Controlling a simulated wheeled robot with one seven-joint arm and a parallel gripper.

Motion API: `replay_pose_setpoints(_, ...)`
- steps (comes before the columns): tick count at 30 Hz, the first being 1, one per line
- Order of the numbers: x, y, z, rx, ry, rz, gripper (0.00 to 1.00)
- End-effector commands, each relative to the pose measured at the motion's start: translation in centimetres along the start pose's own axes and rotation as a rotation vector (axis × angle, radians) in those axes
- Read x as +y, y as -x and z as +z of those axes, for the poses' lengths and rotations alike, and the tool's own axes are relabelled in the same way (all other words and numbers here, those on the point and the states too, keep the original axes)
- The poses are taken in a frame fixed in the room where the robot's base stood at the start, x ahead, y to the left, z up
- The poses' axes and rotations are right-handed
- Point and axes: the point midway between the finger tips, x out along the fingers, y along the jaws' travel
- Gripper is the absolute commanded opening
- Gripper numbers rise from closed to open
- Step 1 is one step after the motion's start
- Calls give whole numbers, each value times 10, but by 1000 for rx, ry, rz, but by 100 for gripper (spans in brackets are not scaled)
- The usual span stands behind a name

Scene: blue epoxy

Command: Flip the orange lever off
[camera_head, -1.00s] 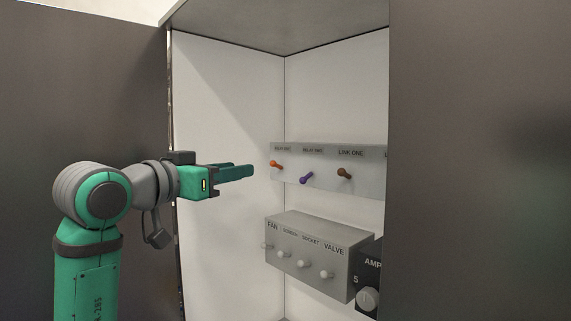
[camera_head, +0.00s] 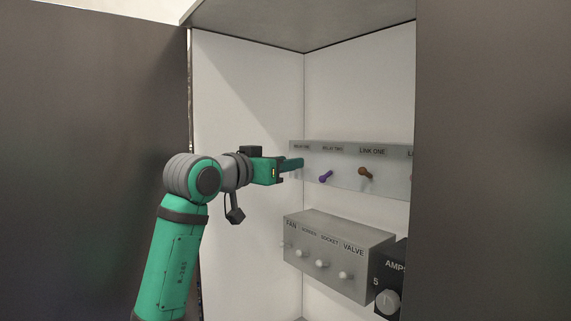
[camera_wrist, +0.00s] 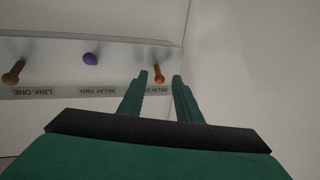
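The orange lever (camera_wrist: 158,76) shows in the wrist view, on the grey switch panel (camera_head: 346,177) under the "RELAY" label at the panel end nearest the cabinet corner. In the head view it is hidden behind my gripper (camera_head: 299,164). Nothing is held.
A purple lever (camera_head: 326,176) and a brown lever (camera_head: 365,173) sit beside it on the same panel. Below is a grey box (camera_head: 340,235) with several pale levers, then a black box with a dial (camera_head: 388,299). The cabinet's white side wall (camera_head: 247,100) is close to my gripper.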

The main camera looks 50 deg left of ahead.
Motion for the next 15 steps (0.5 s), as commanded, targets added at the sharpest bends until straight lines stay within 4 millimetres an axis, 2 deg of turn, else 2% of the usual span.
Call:
replay_pose_setpoints(7,0,-1,0,0,0,0,31)
replay_pose_setpoints(8,0,-1,0,0,0,0,29)
replay_pose_setpoints(9,0,-1,0,1,0,0,19)
replay_pose_setpoints(12,0,-1,0,0,0,0,0)
replay_pose_setpoints(15,0,-1,0,1,0,0,0)
